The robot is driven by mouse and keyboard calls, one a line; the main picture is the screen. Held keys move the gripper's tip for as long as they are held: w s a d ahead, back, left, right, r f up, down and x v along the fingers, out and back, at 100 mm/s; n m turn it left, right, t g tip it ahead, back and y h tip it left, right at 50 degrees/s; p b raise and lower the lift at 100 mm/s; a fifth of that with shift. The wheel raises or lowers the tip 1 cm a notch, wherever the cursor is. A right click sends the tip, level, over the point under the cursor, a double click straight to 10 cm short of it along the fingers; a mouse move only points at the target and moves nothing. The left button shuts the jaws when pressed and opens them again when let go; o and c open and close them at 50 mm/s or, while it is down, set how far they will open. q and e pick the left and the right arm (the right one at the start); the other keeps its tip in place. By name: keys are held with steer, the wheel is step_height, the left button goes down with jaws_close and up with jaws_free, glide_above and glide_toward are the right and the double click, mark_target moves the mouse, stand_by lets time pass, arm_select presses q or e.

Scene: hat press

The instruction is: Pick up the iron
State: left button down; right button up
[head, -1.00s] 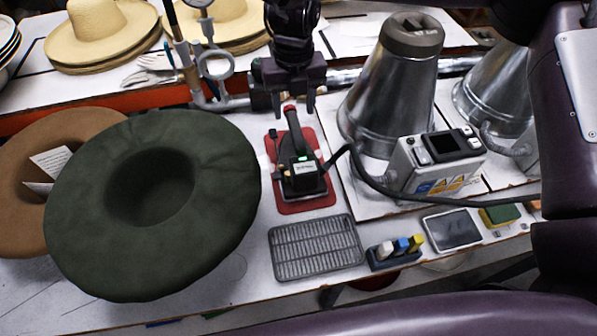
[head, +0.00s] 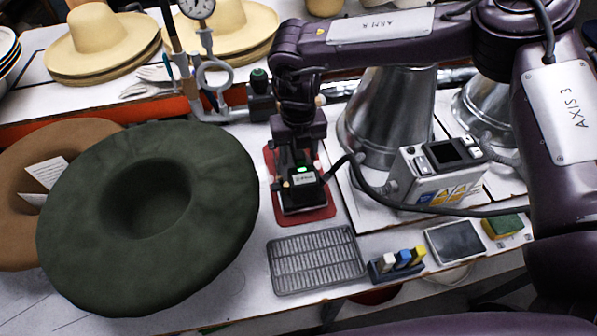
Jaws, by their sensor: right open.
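The iron (head: 304,182) is black with a small lit green display and sits on a red mat (head: 321,214) in the middle of the table. Its cord runs off to the right. My right gripper (head: 297,168) is open and points down over the iron, its fingers at the iron's handle. The handle is mostly hidden behind the gripper, so I cannot tell whether the fingers touch it. My left gripper is not in view.
A dark green felt hat (head: 215,215) lies close on the left, over a brown one (head: 95,133). A grey metal grid (head: 315,260) and a marker holder (head: 397,266) are in front. A steel cone (head: 395,115) and control box (head: 440,170) stand right.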

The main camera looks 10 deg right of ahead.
jaws_close()
steer(key=shift+w+r, duration=0.15)
steer(key=shift+r, duration=0.05)
stand_by(0.3)
